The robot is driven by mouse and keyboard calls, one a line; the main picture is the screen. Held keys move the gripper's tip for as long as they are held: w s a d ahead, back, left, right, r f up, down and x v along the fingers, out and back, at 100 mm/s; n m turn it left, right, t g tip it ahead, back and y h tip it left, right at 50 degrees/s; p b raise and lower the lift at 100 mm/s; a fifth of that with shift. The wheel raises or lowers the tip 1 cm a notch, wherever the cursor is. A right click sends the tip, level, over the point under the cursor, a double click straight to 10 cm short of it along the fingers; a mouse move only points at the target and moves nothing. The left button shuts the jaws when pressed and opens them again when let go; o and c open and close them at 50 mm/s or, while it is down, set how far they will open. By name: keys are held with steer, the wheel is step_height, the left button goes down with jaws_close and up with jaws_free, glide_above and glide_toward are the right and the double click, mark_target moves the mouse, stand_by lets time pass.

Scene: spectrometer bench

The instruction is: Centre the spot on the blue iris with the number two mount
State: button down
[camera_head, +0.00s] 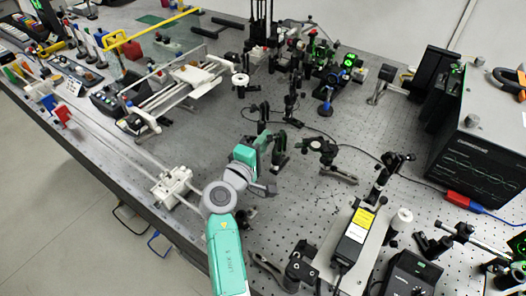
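My gripper (269,146) is at the end of my teal and grey arm, over the middle of the perforated bench. It is beside or at a small black post-mounted optic (279,158); I cannot tell whether it touches it. The fingers are too small and overlapped to show their opening. A blue round part (325,108) on a post stands at the upper middle; it may belong to the blue iris. Bright green patches show on a device (348,61) behind it. No mount number is readable, and no spot on an iris can be made out.
A black box with a yellow label (356,232) lies at the lower right. Another black mount (322,146) stands right of my gripper. A grey instrument with a trace screen (480,155) stands at the right. A white rail carriage (172,187) is left. Cables cross the bench.

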steer(key=c, duration=1.4)
jaws_free()
steer(key=shift+o, duration=0.2)
steer(key=s+r+p, duration=0.2)
steer(key=s+p, duration=0.1)
steer(key=s, duration=0.5)
steer(key=s+r+p, duration=0.2)
steer(key=s+r, duration=0.1)
steer(key=s, duration=0.5)
steer(key=shift+p, duration=0.4)
